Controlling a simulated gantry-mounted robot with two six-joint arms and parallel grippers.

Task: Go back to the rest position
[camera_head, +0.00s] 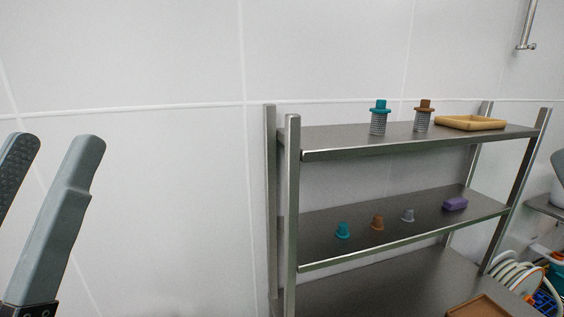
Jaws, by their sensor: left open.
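My left gripper (52,172) is at the left edge of the head view, with two grey fingers pointing up. The fingers are apart, with nothing between them. It is raised in front of the white wall, left of the metal shelf rack (291,215) and not touching it. One finger is partly cut off by the picture edge. My right gripper is not in the picture.
The top shelf (350,135) bears a teal-capped (379,117) and a brown-capped (423,116) ribbed piece and a tan tray (470,122). The middle shelf has small teal (343,230), brown (377,222), grey (408,215) and purple (455,204) pieces. Plates (518,276) stand at lower right.

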